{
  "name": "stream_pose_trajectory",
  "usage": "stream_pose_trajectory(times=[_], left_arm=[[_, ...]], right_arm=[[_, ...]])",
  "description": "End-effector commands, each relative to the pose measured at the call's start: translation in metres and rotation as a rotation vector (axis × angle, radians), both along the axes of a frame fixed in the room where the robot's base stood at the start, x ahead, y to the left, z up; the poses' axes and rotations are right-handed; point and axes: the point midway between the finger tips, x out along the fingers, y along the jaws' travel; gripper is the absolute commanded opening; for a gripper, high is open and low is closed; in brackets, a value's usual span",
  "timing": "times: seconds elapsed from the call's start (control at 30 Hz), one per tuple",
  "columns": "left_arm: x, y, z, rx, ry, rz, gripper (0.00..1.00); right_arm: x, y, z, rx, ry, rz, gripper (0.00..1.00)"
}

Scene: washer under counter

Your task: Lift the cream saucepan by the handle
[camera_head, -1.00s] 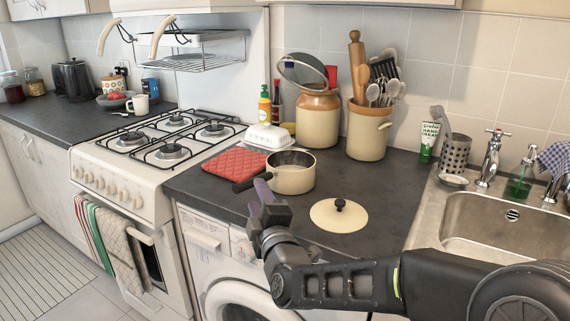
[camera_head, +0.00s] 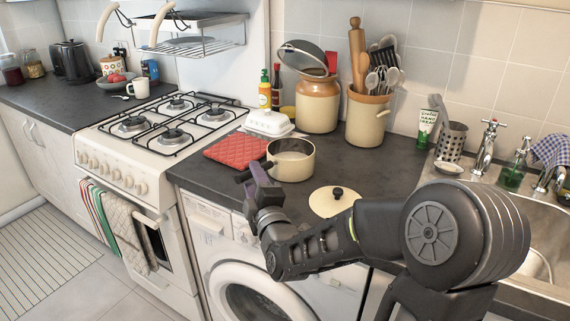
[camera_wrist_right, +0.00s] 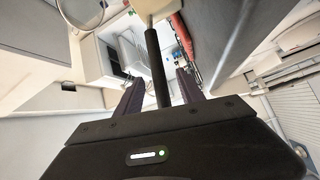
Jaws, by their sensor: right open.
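The cream saucepan (camera_head: 290,163) stands on the dark counter above the washer, its black handle pointing left toward the counter's front edge. My right gripper (camera_head: 257,176) is at the handle, partly covering it in the head view. In the right wrist view the black handle (camera_wrist_right: 157,70) runs between the two open fingers (camera_wrist_right: 160,92), with a visible gap on each side. The pan body (camera_wrist_right: 150,8) shows at the top of that view. I cannot tell whether a finger touches the handle. My left gripper is not in view.
A cream lid (camera_head: 334,203) with a black knob lies right of the pan, behind my right arm. A red quilted mat (camera_head: 236,150) lies to the left. A white butter dish (camera_head: 269,124) and utensil crock (camera_head: 367,118) stand behind. The stove (camera_head: 150,135) is left.

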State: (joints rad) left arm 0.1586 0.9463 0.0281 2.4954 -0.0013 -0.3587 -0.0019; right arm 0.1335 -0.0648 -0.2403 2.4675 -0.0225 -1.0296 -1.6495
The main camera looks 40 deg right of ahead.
Motion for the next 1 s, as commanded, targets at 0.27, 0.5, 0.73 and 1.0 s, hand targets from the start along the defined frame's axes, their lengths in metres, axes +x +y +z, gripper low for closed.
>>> stream_pose_trajectory(times=[0.27, 0.5, 0.73, 1.0], left_arm=[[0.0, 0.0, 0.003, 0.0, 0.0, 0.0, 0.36], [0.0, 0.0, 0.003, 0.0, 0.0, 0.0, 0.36], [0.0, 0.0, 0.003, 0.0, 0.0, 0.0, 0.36], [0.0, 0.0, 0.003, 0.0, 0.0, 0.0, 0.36]], right_arm=[[0.023, -0.009, 0.002, 0.0, 0.0, 0.001, 0.45], [0.023, -0.009, 0.002, 0.0, 0.0, 0.001, 0.45], [0.023, -0.009, 0.002, 0.0, 0.0, 0.001, 0.45], [0.023, -0.009, 0.002, 0.0, 0.0, 0.001, 0.29]])
